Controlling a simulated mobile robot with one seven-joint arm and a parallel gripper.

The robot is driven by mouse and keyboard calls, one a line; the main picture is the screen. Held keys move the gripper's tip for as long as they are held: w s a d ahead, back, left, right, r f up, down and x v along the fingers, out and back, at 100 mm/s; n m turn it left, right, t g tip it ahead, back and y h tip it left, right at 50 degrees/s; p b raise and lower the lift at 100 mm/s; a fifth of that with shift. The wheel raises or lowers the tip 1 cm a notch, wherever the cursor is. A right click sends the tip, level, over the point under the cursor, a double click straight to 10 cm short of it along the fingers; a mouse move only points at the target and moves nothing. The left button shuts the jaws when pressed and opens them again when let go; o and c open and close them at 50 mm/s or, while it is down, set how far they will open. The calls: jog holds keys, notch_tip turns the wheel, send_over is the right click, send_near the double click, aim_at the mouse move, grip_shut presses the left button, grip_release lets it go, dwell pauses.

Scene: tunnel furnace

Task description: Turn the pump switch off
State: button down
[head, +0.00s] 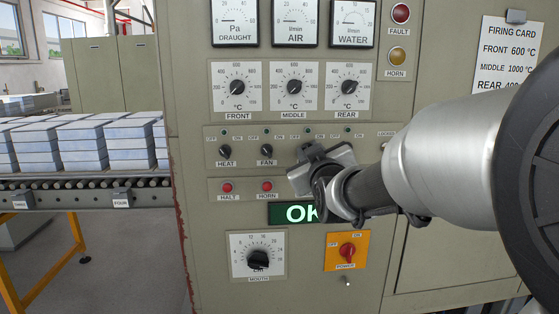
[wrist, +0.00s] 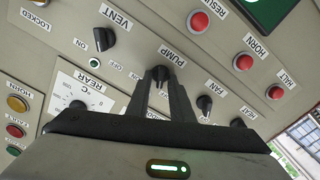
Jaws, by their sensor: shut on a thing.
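The pump switch is a small black knob (wrist: 160,73) beside the PUMP label (wrist: 172,55) in the wrist view. The fingertips of my gripper (wrist: 161,86) stand on both sides of this knob and are shut on it. The knob's exact pointing direction is hard to tell between the fingers. In the head view my gripper (head: 312,172) is against the panel's switch row, right of the FAN knob (head: 266,150). It hides the pump switch there.
The VENT knob (wrist: 104,39) and the FAN knob (wrist: 204,104) flank the pump switch. Red HALT (head: 227,187) and HORN (head: 267,186) buttons and a green OK display (head: 290,213) lie below the row. A red rotary switch on a yellow plate (head: 347,251) is lower right.

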jog(key=shift+n+b, duration=0.5)
jog(key=shift+n, duration=0.3)
jog(key=c, duration=1.9)
grip_release()
jog(key=shift+o, duration=0.2)
jog(key=s, duration=1.7)
jog(key=shift+s, duration=0.2)
